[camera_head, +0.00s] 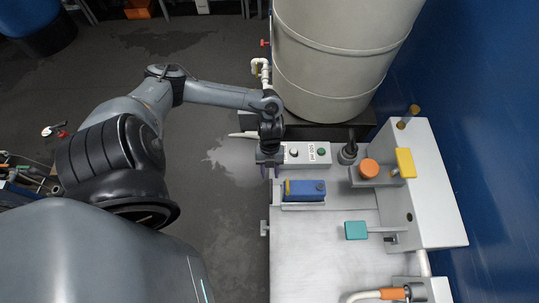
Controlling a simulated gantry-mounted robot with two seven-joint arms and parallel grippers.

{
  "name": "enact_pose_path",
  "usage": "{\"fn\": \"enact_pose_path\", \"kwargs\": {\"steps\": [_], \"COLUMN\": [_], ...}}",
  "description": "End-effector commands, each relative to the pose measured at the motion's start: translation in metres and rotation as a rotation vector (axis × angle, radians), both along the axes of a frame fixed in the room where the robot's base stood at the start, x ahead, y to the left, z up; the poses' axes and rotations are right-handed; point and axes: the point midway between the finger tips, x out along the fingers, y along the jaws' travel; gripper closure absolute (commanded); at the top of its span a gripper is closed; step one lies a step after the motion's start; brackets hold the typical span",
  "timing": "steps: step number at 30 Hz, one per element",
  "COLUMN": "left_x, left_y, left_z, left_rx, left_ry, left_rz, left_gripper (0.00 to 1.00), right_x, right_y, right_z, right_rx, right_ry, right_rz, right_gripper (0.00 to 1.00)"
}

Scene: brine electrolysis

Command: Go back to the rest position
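My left arm reaches in from the left and bends at the wrist over the left edge of the bench. My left gripper (270,170) points down next to a white switch box (307,152) with a white and a green button. A blue block with a yellow end (305,190) lies just below and to the right of the gripper, apart from it as far as I can see. The fingers are small and dark, so their opening is unclear. My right gripper is out of view.
A large pale tank (340,50) stands behind the bench (320,255). On the bench's right side are an orange round knob (369,168), a yellow handle (405,162) and a teal handle (355,230). A blue wall (490,120) closes the right. Wet floor (220,220) lies left.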

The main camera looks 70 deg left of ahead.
Motion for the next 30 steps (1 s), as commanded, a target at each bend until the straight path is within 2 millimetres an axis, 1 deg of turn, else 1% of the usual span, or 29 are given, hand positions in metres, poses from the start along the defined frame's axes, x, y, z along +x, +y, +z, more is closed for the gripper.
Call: {"fn": "enact_pose_path", "kwargs": {"steps": [3,8,19,23,26,29,30], "left_x": [0.001,0.002,0.002,-0.009,-0.029,-0.055,-0.066], "left_y": [0.003,0.005,0.005,0.002,-0.015,-0.053,-0.075], "left_z": [0.009,0.013,0.013,0.008,-0.005,-0.020,-0.023], "left_rx": [0.000,0.000,-0.001,-0.005,-0.037,-0.112,-0.154], "left_ry": [0.000,0.000,0.000,0.021,0.059,0.103,0.115], "left_rz": [0.000,-0.001,-0.001,-0.001,-0.003,-0.003,-0.005], "left_gripper": [0.62,0.62,0.62,0.62,0.62,0.62,0.62], "right_x": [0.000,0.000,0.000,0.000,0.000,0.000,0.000], "right_y": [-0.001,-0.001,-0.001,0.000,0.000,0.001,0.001], "right_z": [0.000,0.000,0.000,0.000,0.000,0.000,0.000], "right_rx": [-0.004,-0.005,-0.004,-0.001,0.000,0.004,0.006], "right_ry": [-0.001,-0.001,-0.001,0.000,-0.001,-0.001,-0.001], "right_rz": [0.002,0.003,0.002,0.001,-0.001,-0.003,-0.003], "right_gripper": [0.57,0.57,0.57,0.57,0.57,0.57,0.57]}}
